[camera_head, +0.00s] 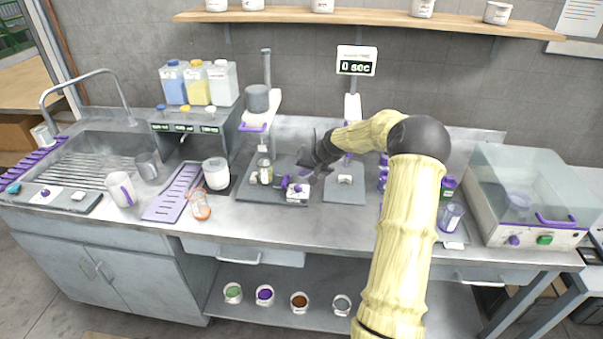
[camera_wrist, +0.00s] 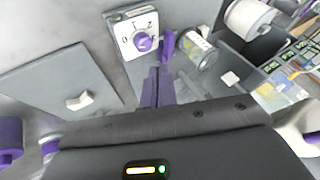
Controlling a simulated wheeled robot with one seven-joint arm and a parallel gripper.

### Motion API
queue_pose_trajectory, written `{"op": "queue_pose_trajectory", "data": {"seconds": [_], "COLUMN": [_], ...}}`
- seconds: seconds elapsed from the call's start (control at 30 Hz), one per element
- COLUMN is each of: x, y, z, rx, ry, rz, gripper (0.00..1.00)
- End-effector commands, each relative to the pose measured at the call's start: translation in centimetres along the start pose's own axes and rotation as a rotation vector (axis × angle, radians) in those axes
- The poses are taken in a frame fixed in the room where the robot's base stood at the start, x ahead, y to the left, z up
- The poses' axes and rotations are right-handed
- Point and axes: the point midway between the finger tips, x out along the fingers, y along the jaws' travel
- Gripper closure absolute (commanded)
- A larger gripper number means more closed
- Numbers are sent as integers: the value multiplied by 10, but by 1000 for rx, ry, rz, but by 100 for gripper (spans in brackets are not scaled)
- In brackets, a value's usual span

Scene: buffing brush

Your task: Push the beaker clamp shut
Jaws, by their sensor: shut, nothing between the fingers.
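The stirring stand is a grey base (camera_head: 253,192) with an upright post. A glass beaker (camera_head: 265,170) stands on it and shows in the wrist view (camera_wrist: 200,57). A purple piece (camera_wrist: 167,43), apparently the clamp's movable part, is beside the beaker; a small purple bit (camera_head: 284,182) shows there from the head. Whether the clamp touches the beaker is unclear. My gripper (camera_head: 303,166) is right of the beaker, above the base. In the wrist view its purple fingers (camera_wrist: 158,88) are shut and empty, pointing towards the purple piece, with a small apparent gap.
A white dial box with a purple knob (camera_head: 297,191) sits at the base's front right and in the wrist view (camera_wrist: 138,38). A grey plate with a white switch (camera_head: 345,181) lies to the right. A white canister (camera_head: 216,173) and purple rack (camera_head: 173,193) are left.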

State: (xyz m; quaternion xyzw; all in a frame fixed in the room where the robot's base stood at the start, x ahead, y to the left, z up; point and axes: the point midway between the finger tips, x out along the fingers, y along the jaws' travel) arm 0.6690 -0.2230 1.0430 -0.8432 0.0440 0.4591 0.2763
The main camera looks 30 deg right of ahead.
Motion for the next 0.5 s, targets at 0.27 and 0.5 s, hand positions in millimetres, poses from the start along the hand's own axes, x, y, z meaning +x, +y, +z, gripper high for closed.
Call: {"op": "queue_pose_trajectory", "data": {"seconds": [0.27, 0.5], "x": [44, 77], "y": [-2, -1], "z": [0, 0], "rx": [1, -1], "ry": [-2, 0], "rz": [0, 1], "gripper": [100, 100]}}
